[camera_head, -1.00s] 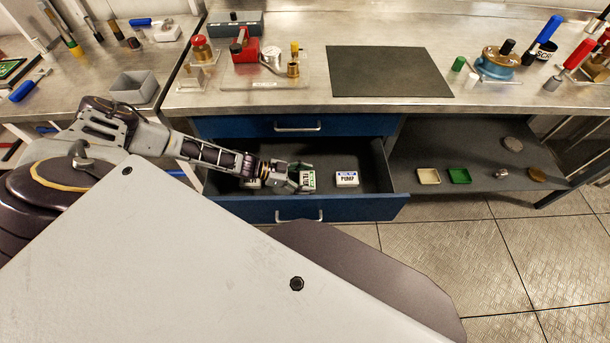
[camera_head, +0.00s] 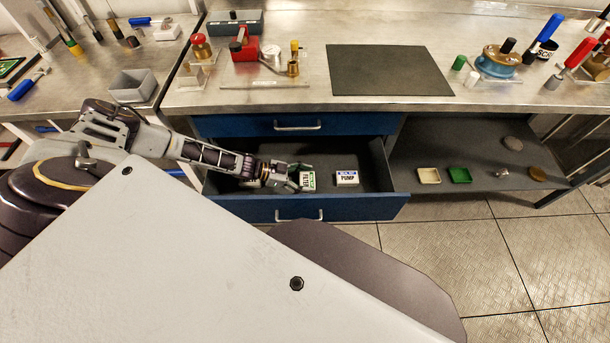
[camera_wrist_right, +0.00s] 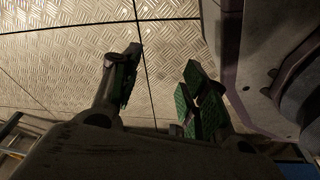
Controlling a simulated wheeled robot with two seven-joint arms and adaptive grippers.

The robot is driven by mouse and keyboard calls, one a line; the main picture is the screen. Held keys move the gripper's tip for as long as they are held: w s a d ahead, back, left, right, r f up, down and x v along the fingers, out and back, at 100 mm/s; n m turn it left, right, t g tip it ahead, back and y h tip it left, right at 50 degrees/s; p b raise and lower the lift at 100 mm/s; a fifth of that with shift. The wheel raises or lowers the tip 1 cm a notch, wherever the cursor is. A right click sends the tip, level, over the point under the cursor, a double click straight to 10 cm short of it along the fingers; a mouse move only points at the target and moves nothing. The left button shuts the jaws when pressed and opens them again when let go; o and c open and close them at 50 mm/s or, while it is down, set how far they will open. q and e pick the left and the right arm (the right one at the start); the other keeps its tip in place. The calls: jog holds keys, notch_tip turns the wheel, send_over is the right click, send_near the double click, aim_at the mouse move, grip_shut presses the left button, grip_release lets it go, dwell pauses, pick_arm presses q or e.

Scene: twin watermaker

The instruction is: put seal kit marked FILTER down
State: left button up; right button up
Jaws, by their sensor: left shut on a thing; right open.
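The seal kit marked FILTER (camera_head: 308,181) is a small white box with a green edge, inside the open drawer (camera_head: 370,206) in the head view. My left gripper (camera_head: 301,178) is shut on it from the left side. The box is turned so its lettering runs sideways. I cannot tell whether it touches the drawer floor. A second box, marked PUMP with a blue edge (camera_head: 346,178), lies to its right, apart from it. My right gripper (camera_wrist_right: 158,90) is open and empty above the metal floor in the right wrist view.
Another light box (camera_head: 250,182) shows partly behind my left wrist in the drawer. The bench top with a dark mat (camera_head: 388,71) is above.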

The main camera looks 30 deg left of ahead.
pick_arm(q)
jog(key=o, duration=1)
jog(key=shift+o, duration=0.2)
pick_arm(e)
jog(key=shift+s+a, duration=0.1)
jog(key=shift+a, duration=0.45)
jog(key=shift+d, duration=0.1)
pick_arm(q)
jog(key=shift+r, duration=0.1)
jog(key=shift+r+p, duration=0.3)
jog(key=shift+r, duration=0.25)
jog(key=p+v, duration=0.1)
jog(key=v, duration=1.1)
pick_arm(e)
jog(key=s+d, duration=0.1)
jog(key=s+d+f, duration=0.1)
jog(key=s+f, duration=0.1)
jog(key=s, duration=0.1)
jog(key=shift+d, duration=0.4)
